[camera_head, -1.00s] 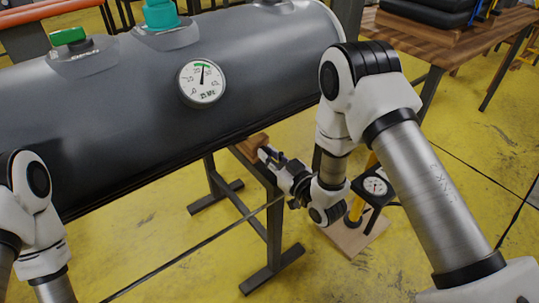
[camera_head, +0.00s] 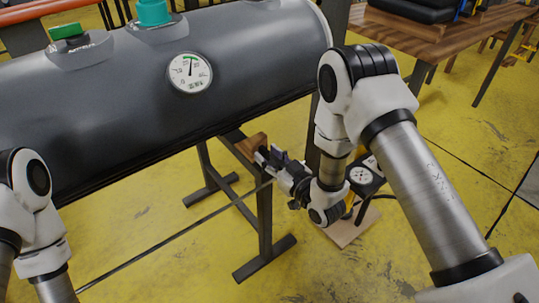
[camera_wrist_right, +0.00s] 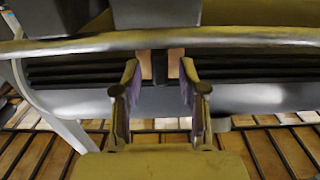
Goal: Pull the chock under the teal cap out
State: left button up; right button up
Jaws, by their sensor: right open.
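A brown wooden chock (camera_head: 250,146) shows below the tube's lower edge, at the top of a dark metal stand. My right gripper (camera_head: 266,158) is close to the chock's right side; the head view does not show clearly whether they touch. In the right wrist view my right gripper (camera_wrist_right: 160,88) is open, with light wood (camera_wrist_right: 147,65) showing beyond and between its fingertips, split by a dark strip. My left arm comes in at left; its gripper is out of view.
A green cap (camera_head: 67,31) and a round gauge (camera_head: 189,72) are on the tube. The metal stand (camera_head: 265,215) stands under it. A pump with a dial (camera_head: 362,175) sits on a board behind my right wrist. A wooden table (camera_head: 455,45) is at upper right.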

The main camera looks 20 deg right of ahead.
jog(key=v, duration=1.2)
jog(key=shift+r, duration=0.1)
